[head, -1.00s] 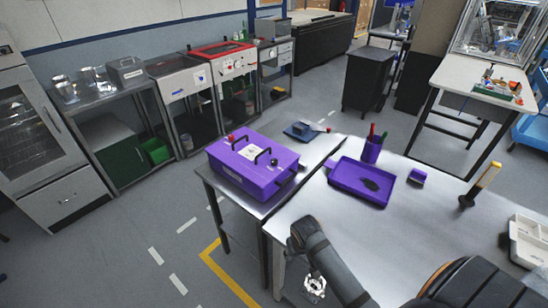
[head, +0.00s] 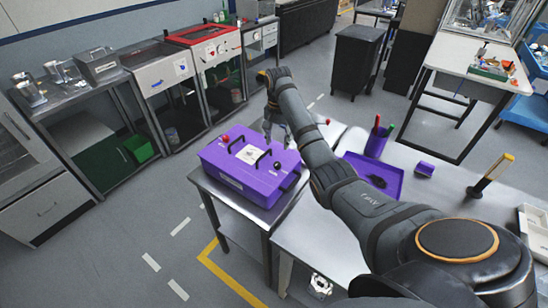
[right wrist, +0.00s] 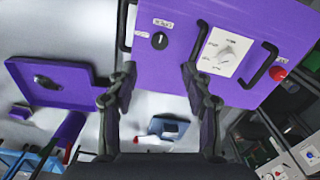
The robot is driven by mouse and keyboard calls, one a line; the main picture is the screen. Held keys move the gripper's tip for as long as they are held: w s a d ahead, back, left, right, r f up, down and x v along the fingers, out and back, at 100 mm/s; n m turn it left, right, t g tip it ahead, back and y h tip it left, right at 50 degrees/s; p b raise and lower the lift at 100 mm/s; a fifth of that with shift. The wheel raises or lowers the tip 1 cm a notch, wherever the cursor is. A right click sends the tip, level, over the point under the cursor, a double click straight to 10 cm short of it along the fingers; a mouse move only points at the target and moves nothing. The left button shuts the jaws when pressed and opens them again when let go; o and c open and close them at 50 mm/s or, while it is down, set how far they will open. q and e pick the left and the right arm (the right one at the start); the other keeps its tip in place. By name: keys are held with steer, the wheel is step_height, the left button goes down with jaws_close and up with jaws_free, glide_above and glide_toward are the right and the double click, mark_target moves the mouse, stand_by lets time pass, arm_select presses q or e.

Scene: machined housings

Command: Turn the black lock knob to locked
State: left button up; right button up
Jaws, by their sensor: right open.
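The purple housing (head: 240,182) sits on the left metal table, with two black handles on top. The black lock knob (head: 277,166) is near its right end. In the right wrist view the knob (right wrist: 159,40) is round and dark with a pale pointer line, roughly upright in that picture; its small labels are too blurred to read. My right gripper (head: 277,138) is open and empty, behind and above the knob in the head view. In the right wrist view its fingers (right wrist: 160,78) are spread below the knob, not touching it. My left gripper is not in view.
A red knob (head: 225,138) and a white label plate (right wrist: 225,52) are on the housing. A purple tray (head: 390,188), a pen cup (head: 376,146) and a small purple block (head: 424,168) stand on the right table. A blue-grey device (right wrist: 168,127) lies behind the housing.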

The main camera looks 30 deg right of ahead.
mark_target(278, 164)
steer(key=f, duration=0.1)
steer(key=f+p, duration=0.1)
steer(key=f, duration=0.1)
steer(key=shift+s+f+p, duration=0.25)
steer(key=shift+f+p, duration=0.05)
steer(key=shift+f, duration=0.1)
steer(key=f, duration=0.4)
steer(key=f+p, duration=0.1)
steer(key=f, duration=0.1)
steer(key=shift+w, duration=0.25)
steer(key=shift+f, duration=0.35)
steer(key=c, duration=0.7)
jaws_close()
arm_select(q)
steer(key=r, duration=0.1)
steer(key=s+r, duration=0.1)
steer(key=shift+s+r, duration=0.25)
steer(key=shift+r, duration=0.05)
